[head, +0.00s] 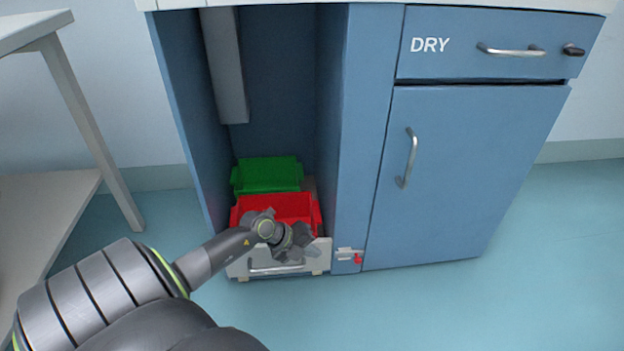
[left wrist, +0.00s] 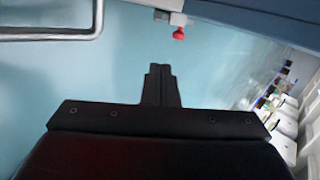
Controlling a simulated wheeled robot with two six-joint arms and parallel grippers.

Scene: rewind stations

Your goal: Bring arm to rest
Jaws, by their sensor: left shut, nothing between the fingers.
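My left arm comes in from the lower left in the head view. Its gripper (head: 303,243) is in front of the red bin, over the top of the pull-out's pale front panel. In the left wrist view the gripper (left wrist: 160,72) has its fingers together with nothing between them, over the blue-green floor. My right gripper is in neither view.
A red bin (head: 285,205) and a green bin (head: 268,174) stand in the open bay of the blue cabinet (head: 362,130). The pale front panel (head: 318,258) has a metal handle. A red-knobbed latch (head: 357,260) is beside it. Floor at right (head: 540,230) is clear.

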